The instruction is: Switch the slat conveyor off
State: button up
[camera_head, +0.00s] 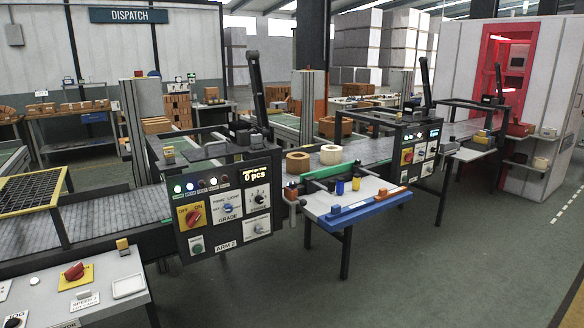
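The slat conveyor (105,215) shows as a dark grey slatted belt running from the left edge back toward the right. A control panel (230,240) marked ARM 2 hangs at its front. It carries a red rotary switch (193,217) on a yellow OFF/ON plate, a GRADE dial, other knobs and several lamps, some lit. A grey desk (110,318) at lower left carries another red rotary knob (74,271) on a yellow plate; its small labels are hard to read. I cannot tell which switch belongs to the conveyor. My gripper is not in view.
A small table (350,205) with a blue front rail stands right of the panel, with rolls behind it. A second panel (421,148) is farther right, before a red-framed doorway (490,65). A yellow mesh guard (30,190) is at left. Green floor (430,270) is clear at front right.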

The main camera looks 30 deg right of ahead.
aim_at(75, 273)
jog(key=z, duration=1.05)
jog(key=i, duration=1.05)
jog(key=u, duration=4.55)
jog(key=i, duration=0.1)
jog(key=z, duration=3)
